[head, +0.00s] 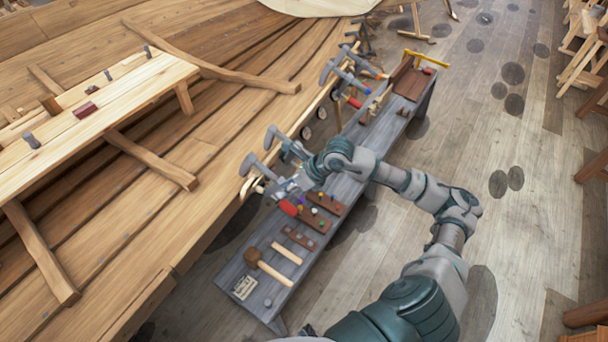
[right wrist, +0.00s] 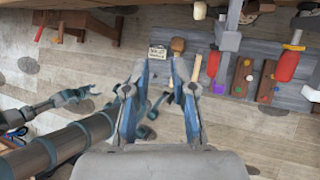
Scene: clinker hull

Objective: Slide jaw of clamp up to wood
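Grey bar clamps sit along the plank edge of the wooden hull (head: 215,150). The nearest clamp (head: 257,167) and another beside it (head: 285,146) stand close to my right gripper (head: 283,188). A red clamp handle (head: 288,208) shows just below the gripper. In the right wrist view my right gripper (right wrist: 155,72) has its fingers apart, with nothing between them. Jaw contact with the wood is unclear. My left gripper (right wrist: 82,95) shows small at the left.
A grey bench (head: 240,268) runs alongside the hull, carrying a mallet (head: 268,265), brown peg blocks (head: 313,220) and a small sign (head: 244,287). More clamps (head: 345,75) sit farther along the hull edge. The plank floor on the right is mostly free.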

